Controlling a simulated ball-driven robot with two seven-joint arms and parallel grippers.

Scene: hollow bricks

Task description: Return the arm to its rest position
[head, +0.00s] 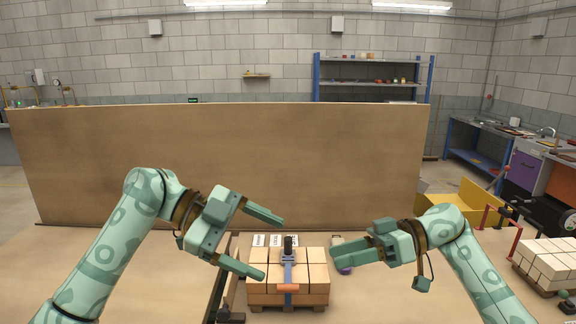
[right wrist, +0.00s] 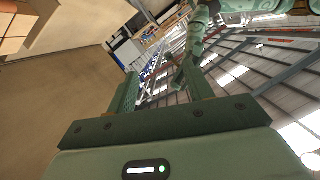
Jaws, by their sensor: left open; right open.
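My left gripper (head: 273,250) is open and empty, raised left of centre with its fingers pointing right, apart from each other. My right gripper (head: 335,253) is raised right of centre with its fingers pointing left; the right wrist view shows its two fingers (right wrist: 158,82) apart with nothing between them. Between and below the grippers, a block of tan bricks (head: 260,272) sits on a small wooden pallet. Neither gripper appears to hold anything.
A wide brown panel (head: 220,160) stands behind the work surface (head: 130,270). Pale bricks (head: 550,262) are stacked at the far right, near a yellow bin (head: 465,200).

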